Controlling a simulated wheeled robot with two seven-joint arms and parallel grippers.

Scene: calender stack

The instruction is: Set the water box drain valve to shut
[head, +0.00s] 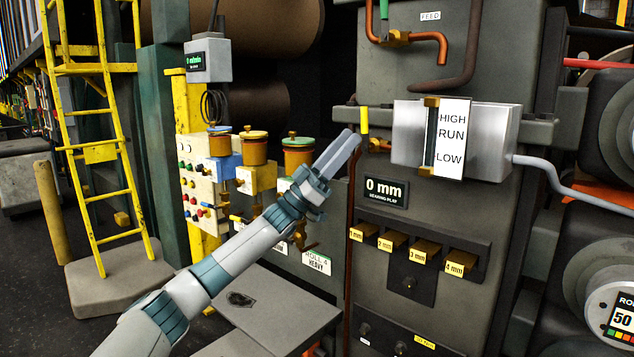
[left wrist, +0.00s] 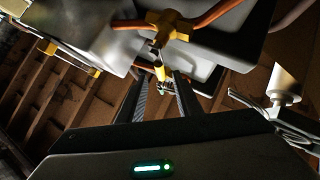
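The water box (head: 408,135) is a pale metal box with a HIGH / RUN / LOW level scale (head: 452,138) on its front. At its left is the drain valve, with a brass body (head: 378,145) and a yellow lever (head: 365,121) standing upright in the head view. My left gripper (head: 350,139) reaches up from the lower left, its fingertips close beside the lever. In the left wrist view the fingers (left wrist: 160,88) are apart, with the yellow lever (left wrist: 160,72) between their tips and the brass body (left wrist: 165,25) beyond. Whether a finger touches the lever is unclear. My right gripper is not seen.
Below the water box are a 0 mm bearing display (head: 385,190) and a row of brass-coloured mm blocks (head: 424,249). A copper pipe (head: 350,230) runs down near my gripper. Orange cups (head: 254,150) and a button panel (head: 198,195) stand left of my arm.

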